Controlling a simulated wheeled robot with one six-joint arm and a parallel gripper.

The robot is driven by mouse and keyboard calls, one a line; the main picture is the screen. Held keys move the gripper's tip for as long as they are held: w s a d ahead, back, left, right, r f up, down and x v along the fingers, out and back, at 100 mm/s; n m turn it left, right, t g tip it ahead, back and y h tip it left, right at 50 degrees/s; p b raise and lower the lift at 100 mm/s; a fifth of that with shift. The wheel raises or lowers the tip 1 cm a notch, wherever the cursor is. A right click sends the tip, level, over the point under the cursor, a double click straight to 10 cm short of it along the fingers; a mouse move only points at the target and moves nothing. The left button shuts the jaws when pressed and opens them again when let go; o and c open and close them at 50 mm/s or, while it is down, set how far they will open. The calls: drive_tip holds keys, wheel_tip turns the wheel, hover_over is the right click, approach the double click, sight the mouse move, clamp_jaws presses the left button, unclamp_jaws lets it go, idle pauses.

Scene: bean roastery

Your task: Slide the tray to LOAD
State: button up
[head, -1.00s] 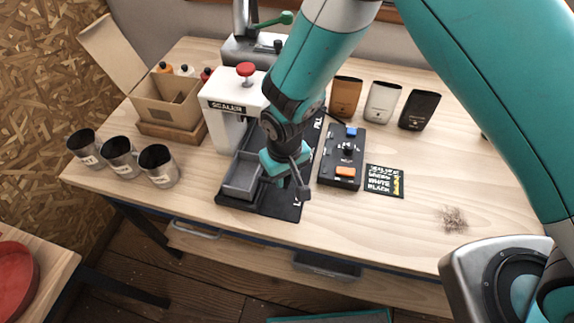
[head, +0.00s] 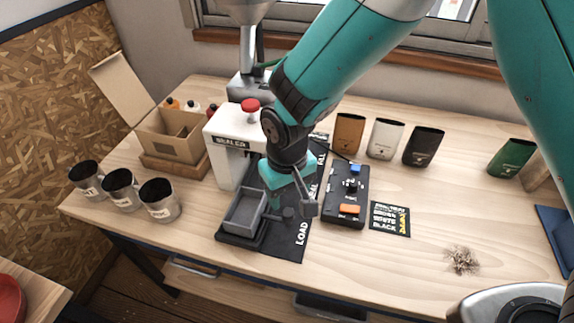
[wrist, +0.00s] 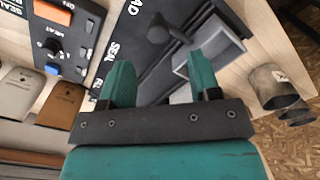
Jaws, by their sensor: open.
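The grey open-topped tray (head: 233,226) sits at the front end of the black track mat (head: 284,247), beside the white LOAD marking (head: 302,232). It looks empty. A dark knob-ended handle (head: 288,213) stands at its right side; it also shows in the wrist view (wrist: 166,38). My gripper (head: 277,207) is over the mat near this handle, pointing down. In the wrist view my gripper (wrist: 160,76) has its two teal fingers wide apart, with nothing held. The handle shows beyond the fingertips, roughly between them; I cannot tell the exact gap.
A white sealer (head: 228,163) with a red knob stands behind the tray. A control box (head: 346,195) and a label card (head: 390,219) lie to the right. Three metal cups (head: 160,201) and an open carton (head: 168,142) are left. Several pouches (head: 384,139) stand behind.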

wheel_tip(320, 180, up, 10)
drive_tip(key=b, duration=0.1)
drive_tip(key=shift+f, duration=0.1)
idle(0.3)
drive_tip(key=s+d+r+n+y, duration=0.1)
drive_tip(key=s+d+r+y, duration=0.1)
drive_tip(key=s+d+r, duration=0.3)
drive_tip(key=s+d+r+y, duration=0.2)
drive_tip(key=s+d+r, duration=0.3)
drive_tip(key=s+d, duration=0.3)
drive_tip(key=shift+s+n, duration=0.4)
drive_tip(key=shift+s, duration=0.7)
